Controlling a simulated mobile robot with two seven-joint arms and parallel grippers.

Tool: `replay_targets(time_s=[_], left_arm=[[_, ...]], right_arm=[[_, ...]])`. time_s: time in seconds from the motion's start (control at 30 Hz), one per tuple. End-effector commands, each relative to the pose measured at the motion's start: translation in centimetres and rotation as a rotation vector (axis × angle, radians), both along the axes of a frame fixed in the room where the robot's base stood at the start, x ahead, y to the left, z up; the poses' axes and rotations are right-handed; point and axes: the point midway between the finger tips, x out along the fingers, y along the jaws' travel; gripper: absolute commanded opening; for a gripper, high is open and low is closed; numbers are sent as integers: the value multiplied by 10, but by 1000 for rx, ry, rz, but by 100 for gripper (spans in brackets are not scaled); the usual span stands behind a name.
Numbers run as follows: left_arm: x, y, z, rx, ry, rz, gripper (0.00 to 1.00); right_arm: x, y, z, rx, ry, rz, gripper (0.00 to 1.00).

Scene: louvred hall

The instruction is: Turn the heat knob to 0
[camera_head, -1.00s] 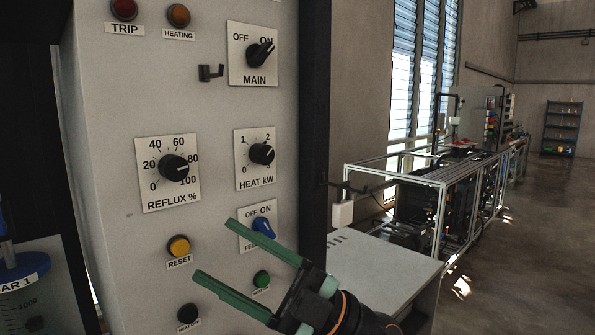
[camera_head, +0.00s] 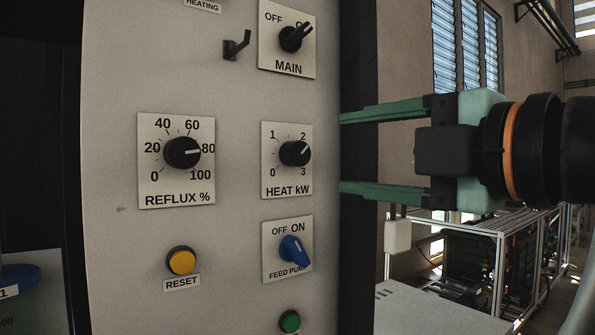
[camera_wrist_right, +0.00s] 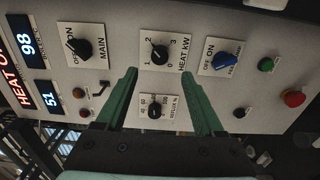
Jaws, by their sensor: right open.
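The heat knob (camera_head: 294,153) is a round black knob on a white plate marked 0 to 3 kW. Its white pointer line points right and a little up, between 2 and 3. My right gripper (camera_head: 342,153) is open and empty, level with the knob and to its right in the head view, with one finger above the other. In the right wrist view the heat knob (camera_wrist_right: 156,55) lies just beyond and between the green fingertips (camera_wrist_right: 158,72), apart from them. My left gripper is not in view.
The reflux knob (camera_head: 182,152) is left of the heat plate, the main switch (camera_head: 291,39) above, and the blue feed pump switch (camera_head: 291,250) below. A dark hook (camera_head: 237,45) juts out near the main switch. A yellow reset button (camera_head: 181,262) is lower left.

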Motion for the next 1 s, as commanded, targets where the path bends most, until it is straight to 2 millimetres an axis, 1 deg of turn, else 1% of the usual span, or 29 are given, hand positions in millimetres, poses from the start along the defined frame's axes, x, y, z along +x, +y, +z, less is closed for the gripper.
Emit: replay_targets(time_s=[0.17, 0.4, 0.57, 0.7, 0.77, 1.0], left_arm=[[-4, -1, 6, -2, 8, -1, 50], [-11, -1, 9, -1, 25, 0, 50], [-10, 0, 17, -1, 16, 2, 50], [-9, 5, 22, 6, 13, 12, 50], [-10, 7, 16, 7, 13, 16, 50], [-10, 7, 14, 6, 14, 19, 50]], right_arm=[[14, 10, 2, -1, 4, 3, 70], [41, 30, 2, -4, 5, 4, 70], [59, 44, 3, -2, 5, 5, 70], [75, 55, 3, -4, 5, 5, 70], [73, 54, 1, -2, 0, 4, 70], [78, 58, 0, -2, 1, 4, 70]])
